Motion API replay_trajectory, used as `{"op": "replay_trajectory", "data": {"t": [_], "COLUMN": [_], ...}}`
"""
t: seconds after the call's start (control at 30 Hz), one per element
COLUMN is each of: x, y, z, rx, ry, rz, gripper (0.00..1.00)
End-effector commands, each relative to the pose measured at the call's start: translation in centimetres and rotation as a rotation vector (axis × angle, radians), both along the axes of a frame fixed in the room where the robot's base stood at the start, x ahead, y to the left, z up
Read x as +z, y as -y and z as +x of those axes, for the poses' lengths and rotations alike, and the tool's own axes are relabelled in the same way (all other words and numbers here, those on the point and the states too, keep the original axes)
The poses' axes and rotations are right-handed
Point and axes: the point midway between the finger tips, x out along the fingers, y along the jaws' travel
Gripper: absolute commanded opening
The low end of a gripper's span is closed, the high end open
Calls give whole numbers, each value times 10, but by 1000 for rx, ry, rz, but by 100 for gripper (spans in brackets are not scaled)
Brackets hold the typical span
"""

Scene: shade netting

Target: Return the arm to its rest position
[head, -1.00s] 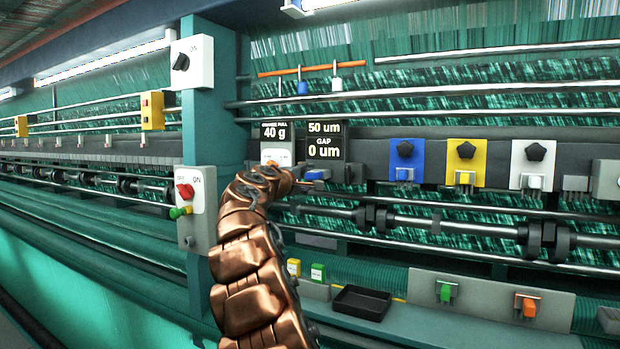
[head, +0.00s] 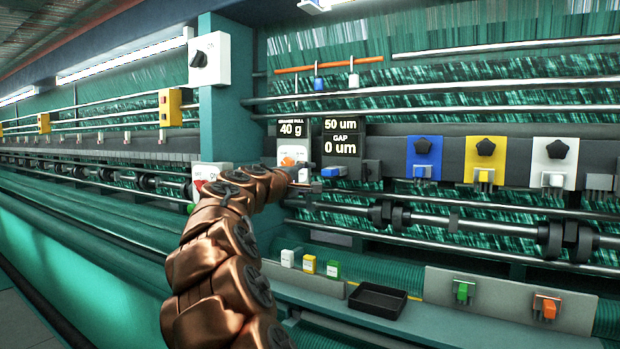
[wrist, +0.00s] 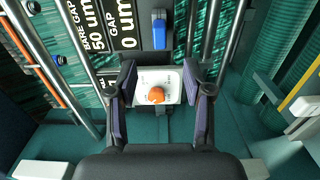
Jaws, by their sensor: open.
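My copper-coloured segmented arm reaches up from the bottom of the head view, and its gripper (head: 308,180) is at the machine front, small and partly hidden by the arm. In the wrist view my gripper (wrist: 164,108) is open, with its two dark fingers spread. A white panel with an orange knob (wrist: 156,95) shows between the fingers, with no finger seen touching the knob. The orange knob also shows in the head view (head: 290,161), below the "40 g" display (head: 291,129).
A "50 um / GAP 0 um" display (head: 342,137) and a blue block (head: 334,171) are beside the knob. Blue (head: 424,158), yellow (head: 485,160) and white (head: 554,164) knob plates line the rail. A black tray (head: 377,300) and small blocks are below. Horizontal bars run across the machine.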

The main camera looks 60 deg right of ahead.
Motion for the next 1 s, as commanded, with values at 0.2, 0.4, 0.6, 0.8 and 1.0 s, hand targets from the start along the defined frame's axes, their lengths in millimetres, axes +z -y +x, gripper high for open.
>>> {"op": "replay_trajectory", "data": {"t": [0.2,0.4,0.6,0.8,1.0], "x": [0,0,-2,-28,-86], "y": [-1,0,-4,-36,-91], "z": [0,0,-1,-15,-37], "rx": [0,0,-1,-15,-39], "ry": [0,0,9,87,193], "rz": [0,0,10,129,346], "gripper": [51,51,51,51,51]}}
